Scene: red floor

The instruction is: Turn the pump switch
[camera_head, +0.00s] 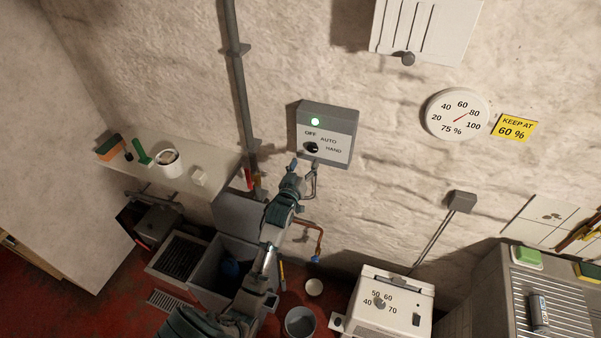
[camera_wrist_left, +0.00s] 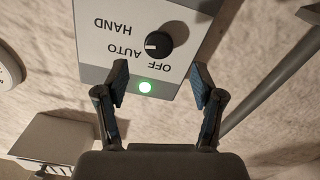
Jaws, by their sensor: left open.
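The pump switch is a black round knob (camera_head: 312,147) on a grey wall box (camera_head: 343,117) with a pale panel marked OFF, AUTO and HAND. A green lamp on the box is lit. In the left wrist view the panel appears upside down, with the knob (camera_wrist_left: 158,45) showing a white mark on its left side; I cannot tell exactly which label it points to. My left gripper (camera_head: 303,168) is open and empty, just below the knob in the head view. In the wrist view its fingertips (camera_wrist_left: 159,82) are spread, with the knob beyond them. My right gripper is not in view.
A vertical pipe (camera_head: 238,80) runs left of the box. A round gauge (camera_head: 457,114) and yellow note (camera_head: 514,127) are to its right. Below are a shelf (camera_head: 215,165), a grey open bin, a bucket (camera_head: 300,322) and a white dial unit (camera_head: 395,285).

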